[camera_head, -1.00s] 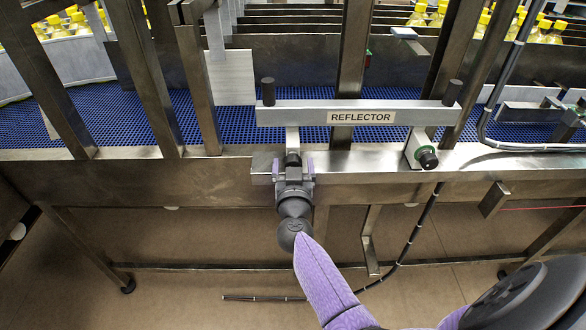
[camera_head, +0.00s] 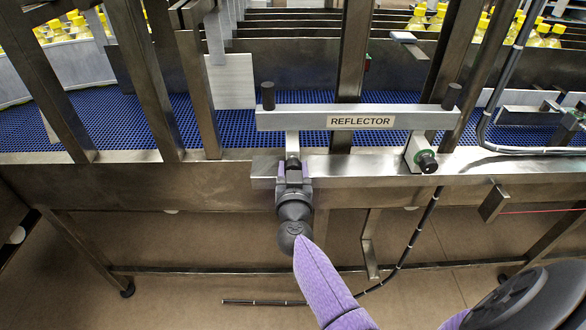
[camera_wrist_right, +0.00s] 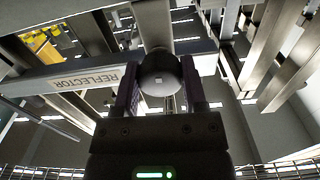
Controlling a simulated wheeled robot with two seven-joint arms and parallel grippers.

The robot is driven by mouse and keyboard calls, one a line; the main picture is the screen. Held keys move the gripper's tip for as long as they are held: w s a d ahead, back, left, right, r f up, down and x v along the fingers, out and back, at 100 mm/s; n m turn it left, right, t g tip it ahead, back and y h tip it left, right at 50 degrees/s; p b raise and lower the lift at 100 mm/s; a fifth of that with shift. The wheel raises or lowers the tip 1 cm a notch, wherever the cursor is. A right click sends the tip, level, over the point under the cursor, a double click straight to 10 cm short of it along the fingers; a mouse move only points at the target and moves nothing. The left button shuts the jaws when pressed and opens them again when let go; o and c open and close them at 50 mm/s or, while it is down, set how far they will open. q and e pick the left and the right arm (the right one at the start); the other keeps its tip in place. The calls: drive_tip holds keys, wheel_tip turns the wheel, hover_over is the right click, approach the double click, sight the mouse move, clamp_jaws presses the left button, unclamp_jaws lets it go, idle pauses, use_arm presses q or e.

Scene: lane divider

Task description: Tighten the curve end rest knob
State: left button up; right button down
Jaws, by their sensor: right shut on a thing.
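A metal bar labelled REFLECTOR (camera_head: 330,118) spans two rests above the near rail. The left rest's dark round knob (camera_head: 293,160) faces me, and it shows large in the right wrist view (camera_wrist_right: 160,73). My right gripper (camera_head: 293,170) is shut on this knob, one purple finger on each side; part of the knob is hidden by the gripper. In the wrist view the fingers (camera_wrist_right: 160,88) flank it. The right rest has a similar black knob (camera_head: 427,161) with a green ring, untouched. My left gripper is not in view.
A blue mesh conveyor (camera_head: 230,125) runs behind the metal rail (camera_head: 380,164). Upright metal posts (camera_head: 350,60) stand close around the bar. A black cable (camera_head: 410,240) hangs below the rail on the right. Yellow-capped bottles (camera_head: 70,26) stand at the back.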

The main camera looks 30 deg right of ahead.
drive_tip(key=m+p, duration=0.1)
drive_tip(key=m, duration=0.1)
drive_tip(key=shift+m, duration=0.3)
drive_tip(key=m, duration=0.4)
drive_tip(key=shift+m, duration=0.3)
drive_tip(key=m, duration=0.2)
drive_tip(key=shift+m, duration=0.4)
drive_tip(key=m, duration=0.2)
drive_tip(key=shift+m, duration=0.3)
drive_tip(key=shift+f+m, duration=0.1)
drive_tip(key=shift+m, duration=0.8)
drive_tip(key=m, duration=0.3)
drive_tip(key=shift+m, duration=0.3)
